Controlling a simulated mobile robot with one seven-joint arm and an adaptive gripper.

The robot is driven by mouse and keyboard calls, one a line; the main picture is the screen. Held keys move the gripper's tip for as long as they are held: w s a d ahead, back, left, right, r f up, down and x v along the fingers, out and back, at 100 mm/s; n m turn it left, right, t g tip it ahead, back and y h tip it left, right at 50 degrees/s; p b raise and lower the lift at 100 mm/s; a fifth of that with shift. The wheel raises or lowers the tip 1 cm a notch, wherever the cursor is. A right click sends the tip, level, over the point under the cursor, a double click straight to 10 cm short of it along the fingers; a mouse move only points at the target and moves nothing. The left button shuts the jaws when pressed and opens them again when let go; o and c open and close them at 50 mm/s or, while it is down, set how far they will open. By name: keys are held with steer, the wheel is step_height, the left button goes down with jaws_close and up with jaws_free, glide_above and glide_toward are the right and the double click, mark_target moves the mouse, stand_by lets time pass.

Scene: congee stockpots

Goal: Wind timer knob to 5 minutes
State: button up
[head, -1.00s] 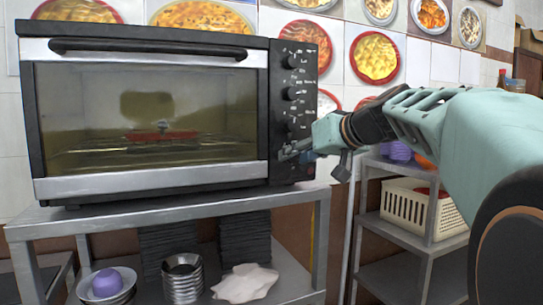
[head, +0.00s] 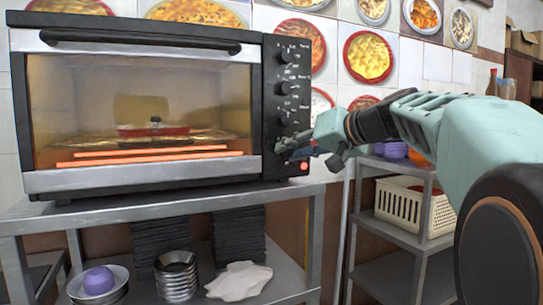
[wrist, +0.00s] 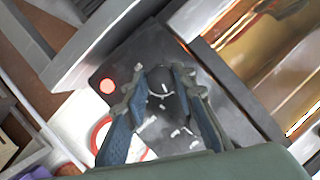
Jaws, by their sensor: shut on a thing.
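The black toaster oven (head: 150,42) stands on a metal table, with a column of knobs on its right-hand panel. My gripper (head: 292,148) reaches in from the right to the lowest knob, which it mostly hides in the head view. In the wrist view my gripper (wrist: 168,80) has its two fingers on either side of the dark timer knob (wrist: 162,92), shut on it. White dial marks show around the knob, but I cannot read its setting. The red indicator light (head: 304,167) is lit, and the heating elements (head: 150,152) glow orange.
A red dish (head: 153,131) sits on the rack behind the oven glass. The metal table (head: 150,204) carries the oven, with bowls and dark stacked trays below. A shelf with a cream basket (head: 412,208) stands to the right, under my arm.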

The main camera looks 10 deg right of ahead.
steer(key=shift+m+y+b, duration=0.95)
steer(key=shift+m+y, duration=0.05)
steer(key=shift+m, duration=0.6)
steer(key=o, duration=1.1)
steer(key=shift+o, duration=0.2)
steer(key=shift+d, duration=0.1)
steer(key=v, duration=1.1)
steer(key=shift+s+d+f, duration=0.15)
steer(key=shift+s+d, duration=0.1)
steer(key=shift+s, duration=0.1)
